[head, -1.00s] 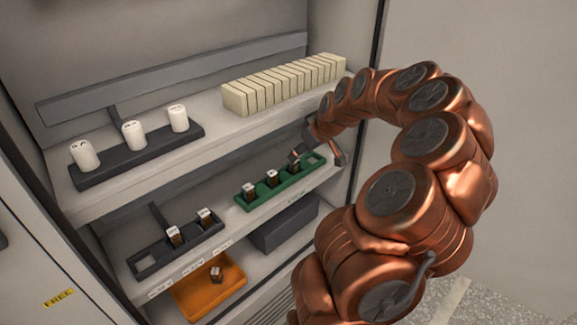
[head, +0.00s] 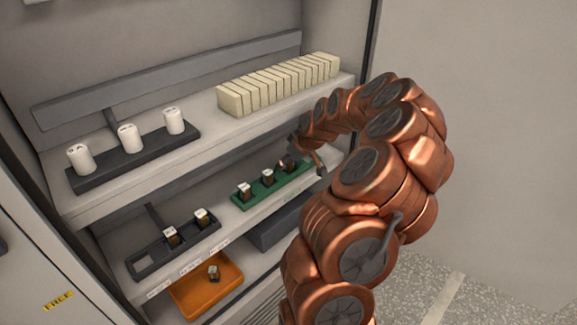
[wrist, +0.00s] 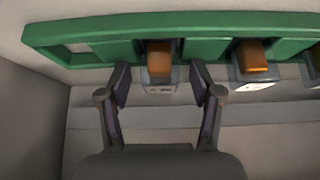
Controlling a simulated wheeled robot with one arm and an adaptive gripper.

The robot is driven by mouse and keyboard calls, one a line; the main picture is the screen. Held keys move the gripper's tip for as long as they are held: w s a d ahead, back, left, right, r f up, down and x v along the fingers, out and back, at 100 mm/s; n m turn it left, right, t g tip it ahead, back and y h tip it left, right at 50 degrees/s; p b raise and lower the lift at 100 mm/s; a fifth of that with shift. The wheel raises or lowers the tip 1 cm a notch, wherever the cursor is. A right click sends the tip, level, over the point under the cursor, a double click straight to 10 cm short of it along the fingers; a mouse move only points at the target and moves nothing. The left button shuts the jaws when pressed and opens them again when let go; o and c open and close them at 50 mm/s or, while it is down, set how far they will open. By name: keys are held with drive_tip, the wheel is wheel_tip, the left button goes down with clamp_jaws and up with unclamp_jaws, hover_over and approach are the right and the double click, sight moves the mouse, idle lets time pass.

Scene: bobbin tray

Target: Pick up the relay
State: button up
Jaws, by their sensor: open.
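The green rack (head: 240,208) sits on the middle shelf and holds several small brown-and-dark relays with pale label faces. My gripper (head: 308,159) is at its right end, beside the rightmost relay (head: 287,164), which it partly hides. In the wrist view, my gripper (wrist: 160,82) is open, with one finger on each side of a relay (wrist: 160,62) seated in the green rack (wrist: 105,38). The fingers appear apart from it. Another relay (wrist: 253,60) stands to the right; an empty slot shows at the left.
A dark rack (head: 148,262) with two similar pieces is left on the same shelf. An orange tray (head: 190,298) with one piece is below. The upper shelf (head: 215,130) above carries a row of cream blocks (head: 280,82) and white cylinders (head: 128,138) in a dark holder.

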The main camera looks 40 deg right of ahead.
clamp_jaws()
idle(0.5)
drive_tip(key=shift+r, duration=0.1)
